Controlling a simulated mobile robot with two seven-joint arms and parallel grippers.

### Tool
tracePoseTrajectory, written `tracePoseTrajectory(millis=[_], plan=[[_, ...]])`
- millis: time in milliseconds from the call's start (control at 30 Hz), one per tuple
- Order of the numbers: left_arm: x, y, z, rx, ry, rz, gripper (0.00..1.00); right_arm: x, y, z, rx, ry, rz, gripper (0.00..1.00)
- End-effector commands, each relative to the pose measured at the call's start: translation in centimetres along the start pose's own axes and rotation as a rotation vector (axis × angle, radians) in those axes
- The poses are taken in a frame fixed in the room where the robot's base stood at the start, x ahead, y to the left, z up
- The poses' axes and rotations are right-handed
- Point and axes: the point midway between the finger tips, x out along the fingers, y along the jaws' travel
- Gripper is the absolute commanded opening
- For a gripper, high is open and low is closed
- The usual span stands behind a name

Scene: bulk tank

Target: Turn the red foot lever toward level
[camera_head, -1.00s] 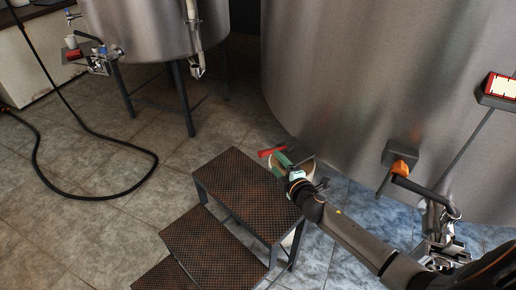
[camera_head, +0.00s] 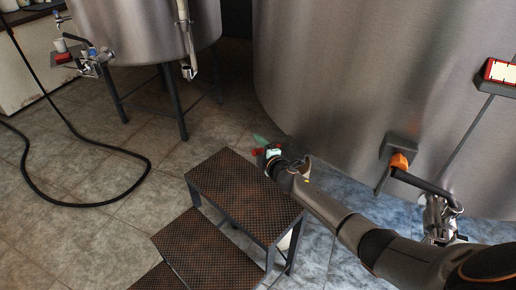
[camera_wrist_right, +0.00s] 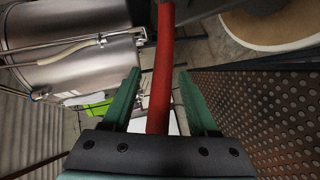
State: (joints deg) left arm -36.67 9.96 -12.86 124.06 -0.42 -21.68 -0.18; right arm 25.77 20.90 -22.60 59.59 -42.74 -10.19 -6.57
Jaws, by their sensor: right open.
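The red foot lever (camera_wrist_right: 160,65) runs up the middle of the right wrist view, between the two green fingers of my right gripper (camera_wrist_right: 159,76). The fingers are apart, one on each side of it, with a visible gap to each; whether either touches it I cannot tell. In the head view my right gripper (camera_head: 264,148) is low by the big steel tank, just beyond the step stool. Only small red parts of the lever (camera_head: 257,151) show there; the rest is hidden by the gripper. My left gripper is not in view.
The dark perforated step stool (camera_head: 240,190) stands close beside my right arm; its plate fills the right of the wrist view. The big tank (camera_head: 350,80) rises behind, with an orange-handled valve (camera_head: 399,161). A black hose (camera_head: 80,203) lies on open floor at left.

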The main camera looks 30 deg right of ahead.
Motion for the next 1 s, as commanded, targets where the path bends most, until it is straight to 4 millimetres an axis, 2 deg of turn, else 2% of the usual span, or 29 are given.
tracePoseTrajectory(millis=[300, 800, 1000], plan=[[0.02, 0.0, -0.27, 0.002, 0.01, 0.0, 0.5, 0.07, 0.0, -0.02, 0.0, 0.0, 0.0, 0.58], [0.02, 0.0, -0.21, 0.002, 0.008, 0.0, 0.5, 0.06, -0.01, 0.02, 0.0, -0.001, 0.0, 0.02], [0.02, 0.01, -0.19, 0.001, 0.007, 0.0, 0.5, 0.06, -0.01, 0.04, 0.0, -0.001, 0.0, 0.0]])
